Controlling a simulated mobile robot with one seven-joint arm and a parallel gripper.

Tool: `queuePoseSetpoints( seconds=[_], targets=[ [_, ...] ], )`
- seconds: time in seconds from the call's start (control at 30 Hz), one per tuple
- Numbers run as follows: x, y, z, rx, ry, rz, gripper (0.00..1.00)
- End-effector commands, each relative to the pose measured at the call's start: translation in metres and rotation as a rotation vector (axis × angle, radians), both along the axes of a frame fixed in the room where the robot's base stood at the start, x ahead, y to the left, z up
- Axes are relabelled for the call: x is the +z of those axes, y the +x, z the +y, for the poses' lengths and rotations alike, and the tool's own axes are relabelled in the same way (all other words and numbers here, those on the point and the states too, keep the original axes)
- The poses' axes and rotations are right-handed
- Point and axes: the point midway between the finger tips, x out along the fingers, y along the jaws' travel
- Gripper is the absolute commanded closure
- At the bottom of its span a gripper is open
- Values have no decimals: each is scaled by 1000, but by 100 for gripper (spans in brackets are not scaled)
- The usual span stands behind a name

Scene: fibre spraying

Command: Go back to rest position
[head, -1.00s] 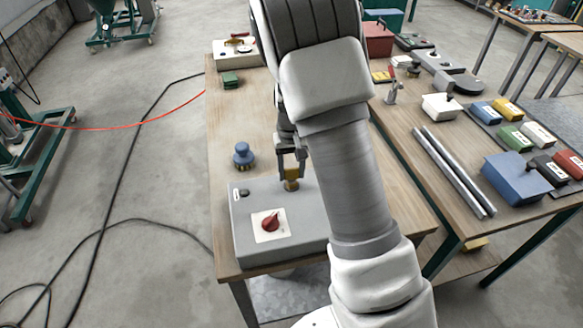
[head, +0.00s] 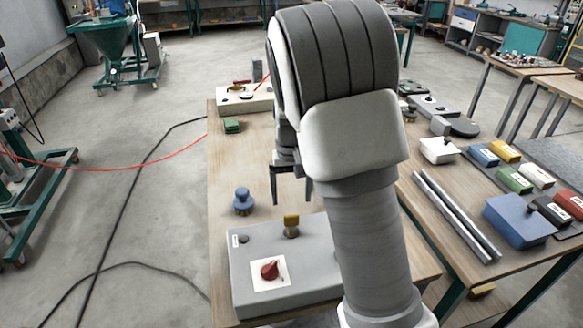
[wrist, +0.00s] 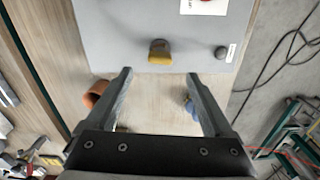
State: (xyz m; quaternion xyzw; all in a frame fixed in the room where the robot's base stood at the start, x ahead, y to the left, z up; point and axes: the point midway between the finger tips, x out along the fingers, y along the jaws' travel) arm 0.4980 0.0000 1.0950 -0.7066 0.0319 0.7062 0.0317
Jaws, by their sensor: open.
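My gripper (head: 292,201) is open and empty above the wooden table (head: 226,180), just behind a grey control box (head: 300,268). My arm hides part of the table and the right side of the box in the head view.
A blue knob-like object (head: 243,202) stands behind the box. A green block (head: 232,126) and a white box (head: 245,98) lie farther back. A second table on the right holds metal bars (head: 456,216), a blue box (head: 519,220) and coloured blocks. An orange object (wrist: 95,93) shows in the wrist view.

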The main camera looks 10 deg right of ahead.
Motion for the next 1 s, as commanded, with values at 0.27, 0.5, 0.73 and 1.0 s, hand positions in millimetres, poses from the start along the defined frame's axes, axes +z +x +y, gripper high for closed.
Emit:
queuePoseSetpoints(
  seconds=[0.27, 0.5, 0.73, 1.0],
  targets=[
    [63, 1, 0, -1, 1, -4, 13],
    [89, 0, 0, -1, 0, -1, 13],
    [111, -20, -2, -1, 24, -39, 13],
    [149, -73, -3, 11, 63, -139, 13]
  ],
)
